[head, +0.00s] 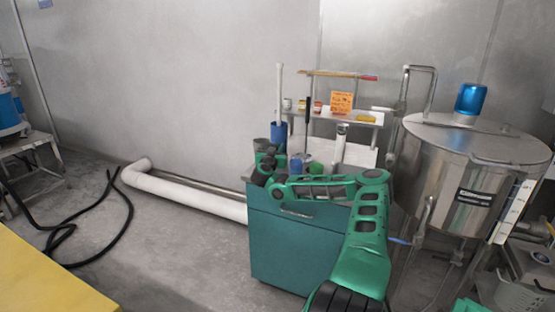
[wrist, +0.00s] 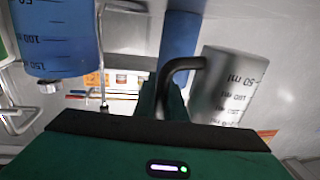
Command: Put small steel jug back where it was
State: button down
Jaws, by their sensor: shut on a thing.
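The small steel jug (wrist: 228,82) is grey with volume marks and a dark curved handle; it fills the right of the wrist view. My gripper (wrist: 163,95) is shut on its handle. In the head view, the grey jug (head: 261,145) appears at the left end of the teal cabinet's top, just above my gripper (head: 266,160). My gripper partly hides its lower part, so I cannot tell whether its base touches the cabinet top.
A blue marked jug (wrist: 57,38) is left in the wrist view. Behind my gripper stands a tall blue container (head: 278,134). A blue cup (head: 296,164) and a green item (head: 316,168) crowd the teal cabinet (head: 280,250). A steel tank (head: 455,175) stands right; a shelf (head: 360,117) is behind.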

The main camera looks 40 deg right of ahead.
jog(key=shift+d+f, duration=0.15)
jog(key=shift+f, duration=0.95)
jog(key=shift+d+f, duration=0.15)
jog(key=shift+f, duration=0.9)
jog(key=c, duration=1.8)
grip_release()
jog(key=shift+f, duration=0.1)
